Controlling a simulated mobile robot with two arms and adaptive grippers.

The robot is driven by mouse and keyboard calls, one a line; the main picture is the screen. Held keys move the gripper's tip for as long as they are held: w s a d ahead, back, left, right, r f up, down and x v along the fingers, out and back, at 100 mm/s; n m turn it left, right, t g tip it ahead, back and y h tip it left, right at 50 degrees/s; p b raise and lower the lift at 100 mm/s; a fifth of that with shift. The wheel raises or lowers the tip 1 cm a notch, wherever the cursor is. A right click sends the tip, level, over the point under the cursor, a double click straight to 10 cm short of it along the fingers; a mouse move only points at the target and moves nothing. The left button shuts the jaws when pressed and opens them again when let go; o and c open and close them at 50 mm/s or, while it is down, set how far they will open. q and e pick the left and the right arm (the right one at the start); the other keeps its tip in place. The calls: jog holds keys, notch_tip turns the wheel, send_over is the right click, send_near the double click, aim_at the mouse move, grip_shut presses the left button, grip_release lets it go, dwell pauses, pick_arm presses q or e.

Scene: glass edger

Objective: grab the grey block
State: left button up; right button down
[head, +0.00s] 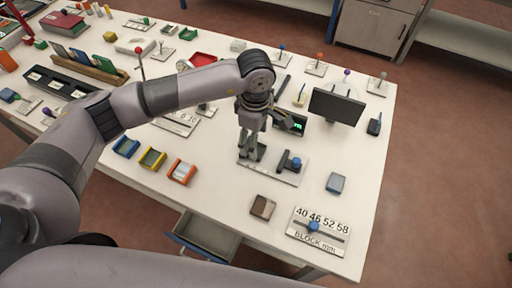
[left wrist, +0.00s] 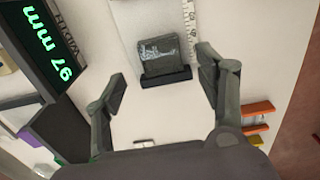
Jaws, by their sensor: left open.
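In the left wrist view a dark grey block (left wrist: 162,52) with pale marks on its face sits against a black bar (left wrist: 166,78), beside a ruler strip (left wrist: 190,30). My left gripper (left wrist: 163,86) is open, with one finger on each side of the line to the block. The block lies ahead of the fingertips, and no contact shows. In the head view my left gripper (head: 250,152) points down over the left end of a measuring plate (head: 283,176); the block there is mostly hidden by the fingers. My right gripper is not in view.
A display reading 97 mm (left wrist: 45,42) stands close to the left finger. A dark monitor (head: 336,106) is behind. Blue, yellow and orange trays (head: 182,171) lie to the left. A brown-grey block (head: 263,207), blue-grey block (head: 336,183) and number plate (head: 319,231) lie in front.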

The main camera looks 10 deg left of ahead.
pick_arm(q)
jog(key=shift+s+d+f+p, duration=0.1)
jog(key=shift+f+p, duration=0.5)
jog(key=shift+f, duration=1.35)
jog(key=shift+c, duration=0.4)
jog(key=c, duration=1.2)
